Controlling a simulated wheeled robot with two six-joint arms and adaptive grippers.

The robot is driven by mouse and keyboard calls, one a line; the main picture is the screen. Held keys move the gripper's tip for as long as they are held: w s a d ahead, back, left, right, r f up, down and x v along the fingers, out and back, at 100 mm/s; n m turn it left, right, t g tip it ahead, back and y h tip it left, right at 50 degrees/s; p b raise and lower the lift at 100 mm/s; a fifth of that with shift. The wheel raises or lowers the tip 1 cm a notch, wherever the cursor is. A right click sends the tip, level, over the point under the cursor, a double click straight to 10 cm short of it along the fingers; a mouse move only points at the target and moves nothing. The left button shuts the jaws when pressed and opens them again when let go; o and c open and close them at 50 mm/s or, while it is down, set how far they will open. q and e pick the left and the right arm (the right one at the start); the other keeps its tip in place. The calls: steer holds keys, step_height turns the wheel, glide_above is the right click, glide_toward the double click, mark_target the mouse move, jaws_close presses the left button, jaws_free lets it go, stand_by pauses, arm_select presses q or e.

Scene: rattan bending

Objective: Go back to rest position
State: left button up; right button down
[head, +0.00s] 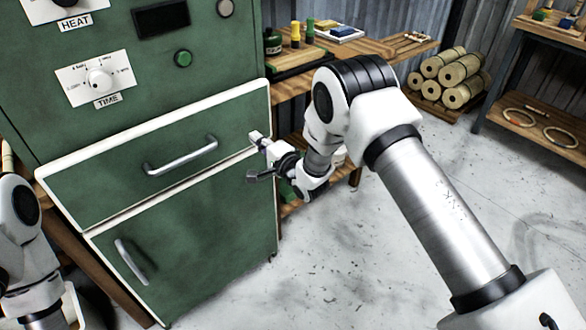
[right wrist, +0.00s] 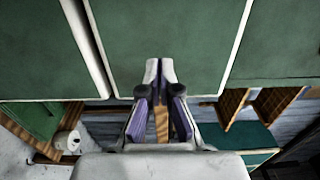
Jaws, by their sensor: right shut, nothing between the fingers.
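My right gripper (head: 256,141) is shut and empty. Its tip is beside the right edge of the drawer front (head: 100,180) of a green cabinet; I cannot tell if it touches. In the right wrist view, the fingertips (right wrist: 159,70) meet in front of a green panel (right wrist: 165,35). My right arm reaches in from the lower right of the head view. Part of my left arm shows at the lower left edge, but its gripper is not visible.
The cabinet has HEAT and TIME dials (head: 99,80), a drawer handle (head: 181,157) and a lower door handle (head: 131,262). A wooden bench (head: 385,48) stands behind my right arm. Rolled bundles (head: 463,93) and a shelf with rings (head: 561,137) are at the back right. The floor (head: 330,265) is clear.

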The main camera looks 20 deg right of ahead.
steer(key=v, duration=1)
steer(key=s+d+f+n+g+h+p, duration=0.35)
steer(key=s+f+g, duration=0.55)
steer(key=s+f, duration=0.8)
arm_select(q)
steer(key=r, duration=0.1)
steer(key=r+p, duration=0.1)
steer(key=r, duration=0.3)
steer(key=shift+w+p, duration=0.25)
steer(key=shift+p, duration=0.1)
arm_select(e)
steer(key=s+d+f+n+g+h, duration=0.1)
steer(key=s+n+g, duration=0.3)
steer(key=s, duration=0.6)
steer(key=s+d+f+n+g+h, duration=0.1)
steer(key=s+n+g, duration=0.3)
steer(key=s, duration=0.7)
steer(key=shift+d+f+n, duration=0.15)
steer(key=shift+d+n, duration=0.35)
steer(key=shift+n, duration=0.55)
steer(key=shift+h, duration=0.35)
